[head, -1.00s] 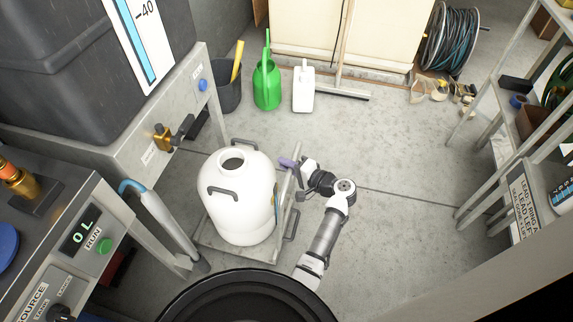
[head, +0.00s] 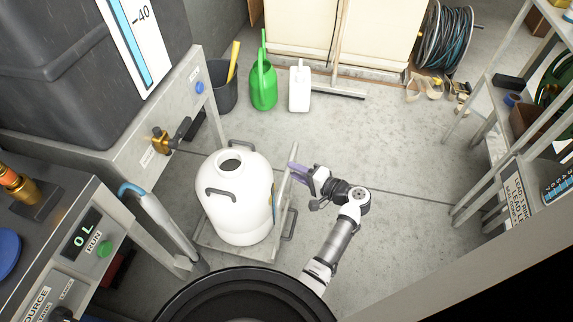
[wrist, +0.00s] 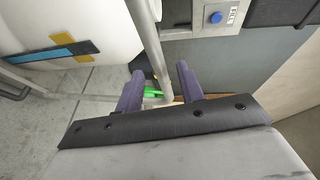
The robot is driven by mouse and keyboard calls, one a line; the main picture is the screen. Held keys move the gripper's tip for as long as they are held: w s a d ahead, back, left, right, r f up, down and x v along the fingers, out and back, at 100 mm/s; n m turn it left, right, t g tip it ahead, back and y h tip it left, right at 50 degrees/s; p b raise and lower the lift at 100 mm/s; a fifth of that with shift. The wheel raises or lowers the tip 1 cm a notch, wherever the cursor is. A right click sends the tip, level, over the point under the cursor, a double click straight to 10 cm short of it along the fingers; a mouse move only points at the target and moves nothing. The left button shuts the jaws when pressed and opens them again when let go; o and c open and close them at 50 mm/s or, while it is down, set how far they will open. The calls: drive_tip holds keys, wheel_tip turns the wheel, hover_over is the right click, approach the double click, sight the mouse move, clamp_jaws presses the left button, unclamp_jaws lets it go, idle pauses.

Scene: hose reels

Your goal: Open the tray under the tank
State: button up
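The dark grey tank (head: 95,75) stands at upper left in the head view on a grey stand (head: 140,152) with a brass tap (head: 160,142). I cannot make out a tray under it; the stand's front and the machine panel cover much of that area. My gripper (head: 293,168) is right of the white drum (head: 236,200), beside the upright handle of the drum's trolley (head: 279,190). In the wrist view its purple fingers (wrist: 158,88) are apart and hold nothing. The grey handle post (wrist: 147,40) shows in the gap between them; contact is not clear.
A control panel (head: 85,245) with a green button is at lower left. A black bucket (head: 222,90), green watering can (head: 264,85) and white canister (head: 299,88) stand at the back. Shelves (head: 480,150) line the right. Floor between arm and shelves is clear.

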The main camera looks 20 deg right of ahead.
drive_tip(key=p+v, duration=0.1)
drive_tip(key=v, duration=0.7)
drive_tip(key=shift+s, duration=0.15)
drive_tip(key=shift+d, duration=0.2)
